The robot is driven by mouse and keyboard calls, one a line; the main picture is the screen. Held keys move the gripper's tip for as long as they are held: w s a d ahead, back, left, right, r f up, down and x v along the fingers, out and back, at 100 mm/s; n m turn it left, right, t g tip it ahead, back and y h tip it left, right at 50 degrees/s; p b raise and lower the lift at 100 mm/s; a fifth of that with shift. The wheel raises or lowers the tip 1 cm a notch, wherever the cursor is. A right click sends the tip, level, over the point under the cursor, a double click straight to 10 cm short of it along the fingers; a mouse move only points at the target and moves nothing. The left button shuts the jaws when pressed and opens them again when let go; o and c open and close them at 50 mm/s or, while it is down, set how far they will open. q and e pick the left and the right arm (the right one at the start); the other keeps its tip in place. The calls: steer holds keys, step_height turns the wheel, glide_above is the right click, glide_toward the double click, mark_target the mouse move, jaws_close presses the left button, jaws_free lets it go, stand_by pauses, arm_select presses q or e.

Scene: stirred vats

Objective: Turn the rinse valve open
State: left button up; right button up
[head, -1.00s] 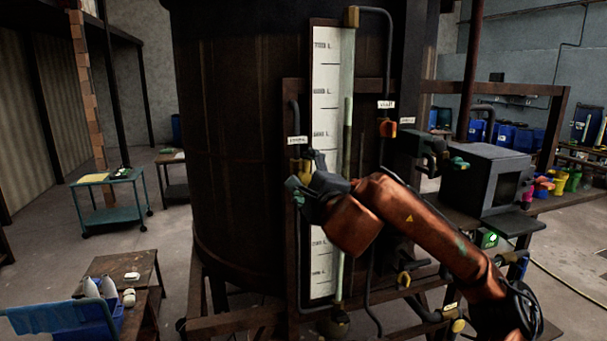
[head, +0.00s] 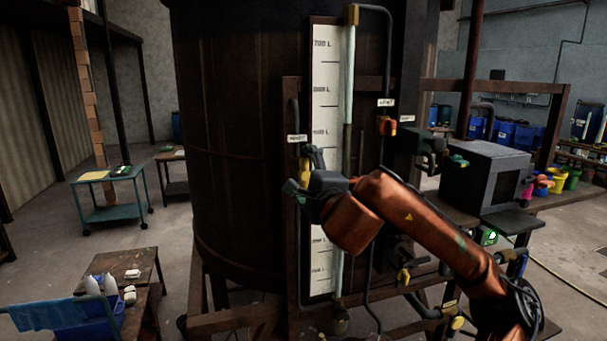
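A valve with a yellow handle (head: 304,161) sits on a pipe at the left edge of the tank's white gauge board. A small white label (head: 297,138) is just above it, too small to read surely. My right gripper (head: 297,188) is at this valve, its dark fingers just below and beside the yellow part. The wrist hides part of the valve, so contact and the gripper's opening cannot be told. Another valve with an orange-red handle (head: 387,126) is further right, under its own label (head: 386,102). My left gripper is not in view.
The dark vat (head: 235,120) fills the middle, with a gauge board (head: 325,90) and sight tube in front. Lower right are yellow-handled fittings (head: 403,277). A grey box (head: 485,178) stands right. A teal cart (head: 112,207) and wooden table (head: 115,265) stand left, with open floor between.

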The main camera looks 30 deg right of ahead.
steer(key=shift+o, duration=1.1)
steer(key=v, duration=1.2)
